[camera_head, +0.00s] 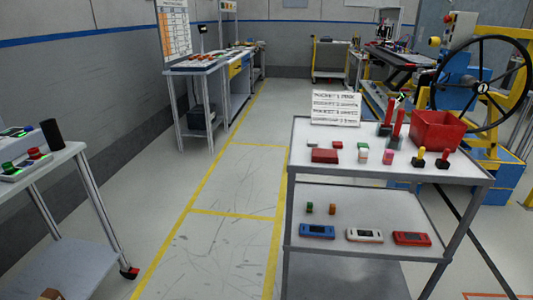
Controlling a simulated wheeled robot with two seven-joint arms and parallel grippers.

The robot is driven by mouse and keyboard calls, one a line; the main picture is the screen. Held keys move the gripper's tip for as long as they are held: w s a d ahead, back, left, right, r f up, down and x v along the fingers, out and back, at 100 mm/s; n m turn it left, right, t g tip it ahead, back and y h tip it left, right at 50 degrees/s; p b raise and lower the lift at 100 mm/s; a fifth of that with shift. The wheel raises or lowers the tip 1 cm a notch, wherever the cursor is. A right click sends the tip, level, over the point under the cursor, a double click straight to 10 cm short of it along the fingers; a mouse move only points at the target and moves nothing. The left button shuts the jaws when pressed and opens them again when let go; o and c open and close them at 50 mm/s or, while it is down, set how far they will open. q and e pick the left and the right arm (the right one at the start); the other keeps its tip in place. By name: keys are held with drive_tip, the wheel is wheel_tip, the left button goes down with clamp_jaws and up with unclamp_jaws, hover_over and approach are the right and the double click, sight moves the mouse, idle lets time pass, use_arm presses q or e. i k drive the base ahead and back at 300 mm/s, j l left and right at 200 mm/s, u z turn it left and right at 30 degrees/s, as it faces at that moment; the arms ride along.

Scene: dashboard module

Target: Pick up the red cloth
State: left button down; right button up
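A flat red rectangular piece (325,156) lies on the left part of the top shelf of the grey cart. It may be the folded red cloth, but it is too small to tell for sure. A red open bin (437,131) stands at the back right of the same shelf; its inside is mostly hidden. Neither of my grippers is in view.
The cart (450,172) also holds a white sign (336,107), small blocks and red and yellow levers on top, with blue, white and red devices below. Another table (50,158) stands at left. The marked floor (230,235) between is clear. A black handwheel (484,88) is behind right.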

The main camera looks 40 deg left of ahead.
sight(321, 155)
drive_tip(key=u, duration=0.95)
